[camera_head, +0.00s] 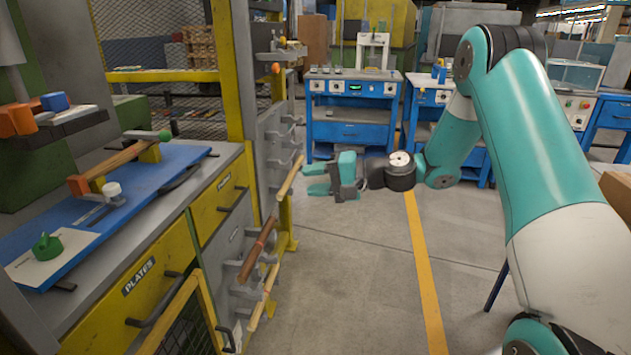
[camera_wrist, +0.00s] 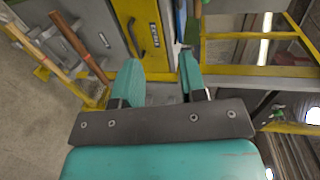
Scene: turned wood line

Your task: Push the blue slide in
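A small blue block (camera_head: 55,101) sits beside orange blocks (camera_head: 18,119) on a dark ledge of the green machine at the far left; it may be the slide, but I cannot tell how far out it stands. Below it, a blue board (camera_head: 180,163) lies on the workbench with a wooden bar, a white knob (camera_head: 112,190) in a slot and a green knob (camera_head: 47,246) on a pale plate. My gripper (camera_head: 312,178) is in mid-air over the aisle, right of the bench, pointing left. Its fingers also show apart and empty in the wrist view (camera_wrist: 162,78).
Yellow drawers (camera_head: 217,205) with projecting handles front the bench. Wooden-handled tools (camera_head: 258,249) hang on a grey rack at its near right end. A yellow post (camera_head: 232,75) and mesh stand behind. Blue workstations (camera_head: 350,130) are at the back. The aisle floor is clear.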

